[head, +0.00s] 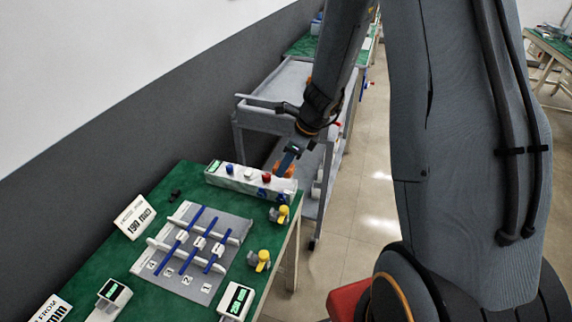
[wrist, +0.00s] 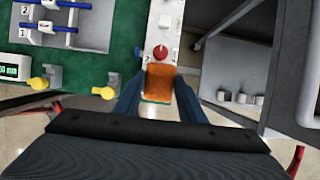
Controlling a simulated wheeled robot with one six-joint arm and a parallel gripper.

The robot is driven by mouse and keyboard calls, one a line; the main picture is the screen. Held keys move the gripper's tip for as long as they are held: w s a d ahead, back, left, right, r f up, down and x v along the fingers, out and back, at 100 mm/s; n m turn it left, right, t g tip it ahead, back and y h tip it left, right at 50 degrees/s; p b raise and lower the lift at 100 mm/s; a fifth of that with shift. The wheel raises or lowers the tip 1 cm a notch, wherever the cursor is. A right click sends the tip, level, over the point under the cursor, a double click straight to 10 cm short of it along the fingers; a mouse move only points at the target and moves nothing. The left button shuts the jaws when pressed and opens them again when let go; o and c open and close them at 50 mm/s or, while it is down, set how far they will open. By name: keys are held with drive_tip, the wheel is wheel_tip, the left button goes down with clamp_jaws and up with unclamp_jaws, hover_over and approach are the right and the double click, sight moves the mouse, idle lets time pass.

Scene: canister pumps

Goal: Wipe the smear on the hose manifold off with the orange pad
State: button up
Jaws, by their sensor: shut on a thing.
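My gripper (head: 287,159) is shut on the orange pad (wrist: 159,83), which sits between the two blue fingers in the wrist view. The pad overlaps the near end of a long white box (wrist: 162,32) with knobs, at the right edge of the green table. I take this box for the hose manifold; it also shows in the head view (head: 217,178). I cannot tell whether the pad touches it or hangs above. A red knob (wrist: 160,52) stands just beyond the pad. I cannot make out the smear clearly; part of the box is hidden behind the pad.
A grey plate (head: 207,286) with blue rods and numbered labels lies on the green table (head: 180,185). Yellow-topped fittings (head: 262,258) stand along its right edge. A grey cart (head: 285,82) is behind the table. Open floor lies to the right.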

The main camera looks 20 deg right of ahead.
drive_tip(key=shift+r+p, duration=2.1)
drive_tip(key=shift+r, duration=0.15)
